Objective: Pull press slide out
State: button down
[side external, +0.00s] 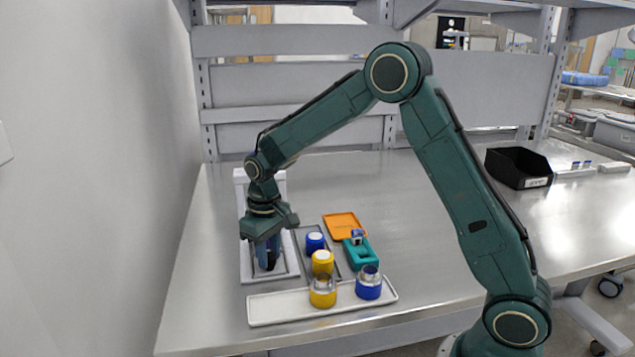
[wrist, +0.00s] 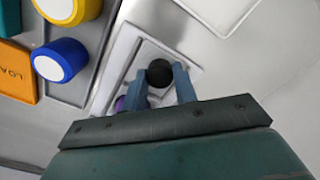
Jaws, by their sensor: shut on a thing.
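The press is a pale grey fixture (side external: 245,266) at the left of the table, with a tall back part and a framed base. It also shows in the wrist view as a light frame (wrist: 119,60) with a recess. A round black knob (wrist: 159,72) sits in that recess; I take it to be the handle of the press slide. My gripper (side external: 268,264) points down into the base. In the wrist view its blue fingers (wrist: 159,82) are on both sides of the knob, shut on it. A small purple part (wrist: 120,103) shows beside the left finger. The slide itself is mostly hidden.
Right of the press, a grey tray holds a blue cap (side external: 315,242) and a yellow cap (side external: 322,263). An orange plate (side external: 343,226) and teal block (side external: 361,254) lie beyond. A white front tray (side external: 270,308) bears yellow and blue jars. A black bin (side external: 518,168) stands far right.

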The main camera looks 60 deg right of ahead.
jog(key=shift+s+a, duration=0.2)
jog(key=shift+a, duration=0.05)
jog(key=c, duration=1.1)
grip_release()
jog(key=shift+d+r, duration=0.1)
jog(key=shift+w+r, duration=0.1)
jog(key=shift+r, duration=0.7)
notch_tip(320, 180, up, 12)
